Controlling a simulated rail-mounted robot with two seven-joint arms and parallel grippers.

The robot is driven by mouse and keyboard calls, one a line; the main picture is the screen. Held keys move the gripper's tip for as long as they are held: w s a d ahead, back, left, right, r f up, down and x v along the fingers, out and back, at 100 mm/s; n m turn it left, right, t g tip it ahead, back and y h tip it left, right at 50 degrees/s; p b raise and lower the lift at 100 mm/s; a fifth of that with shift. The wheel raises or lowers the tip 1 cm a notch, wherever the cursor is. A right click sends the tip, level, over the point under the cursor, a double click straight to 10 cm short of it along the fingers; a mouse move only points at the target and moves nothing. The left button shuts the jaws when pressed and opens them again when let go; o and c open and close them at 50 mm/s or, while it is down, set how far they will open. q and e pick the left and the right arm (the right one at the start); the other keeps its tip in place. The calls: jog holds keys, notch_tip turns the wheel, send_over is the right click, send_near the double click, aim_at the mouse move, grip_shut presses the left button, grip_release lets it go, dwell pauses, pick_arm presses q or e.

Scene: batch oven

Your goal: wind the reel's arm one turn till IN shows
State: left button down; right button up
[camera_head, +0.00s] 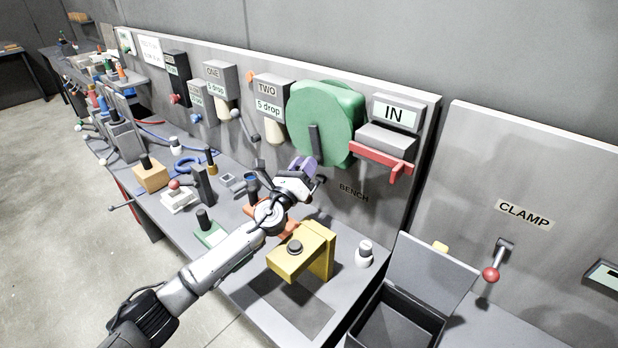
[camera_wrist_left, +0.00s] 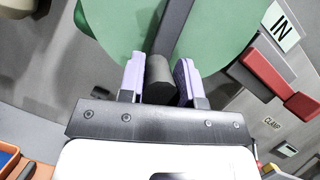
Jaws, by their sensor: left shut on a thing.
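The green reel (camera_head: 325,112) is mounted on the grey wall panel; it also fills the top of the left wrist view (camera_wrist_left: 215,30). Its dark arm (camera_head: 314,138) points downward from the reel. In the left wrist view the arm's dark round grip (camera_wrist_left: 159,82) sits between the lilac fingers. My left gripper (camera_head: 303,166) is shut on this grip, low in front of the reel. The sign (camera_head: 393,113) to the right of the reel reads IN; it also shows in the left wrist view (camera_wrist_left: 281,22). My right gripper is not in view.
A red bar (camera_head: 382,160) juts out right of the reel. A box labelled TWO (camera_head: 271,92) hangs to its left. The bench's left part is crowded.

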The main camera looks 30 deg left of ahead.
pick_arm(q)
jog(key=shift+w+a+f+m+h+b, duration=0.1)
jog(key=shift+a+m+h+b, duration=0.3)
jog(key=shift+m+b, duration=0.3)
jog(key=shift+w+a+f+m+h+b, duration=0.1)
jog(key=shift+a+m+h+b, duration=0.35)
jog(key=shift+m, duration=0.35)
jog(key=shift+d, duration=0.1)
jog(key=c, duration=0.8)
grip_release()
jog(key=shift+r, duration=0.1)
jog(key=shift+s, duration=0.1)
jog(key=v, duration=1.3)
jog(key=shift+s, duration=0.3)
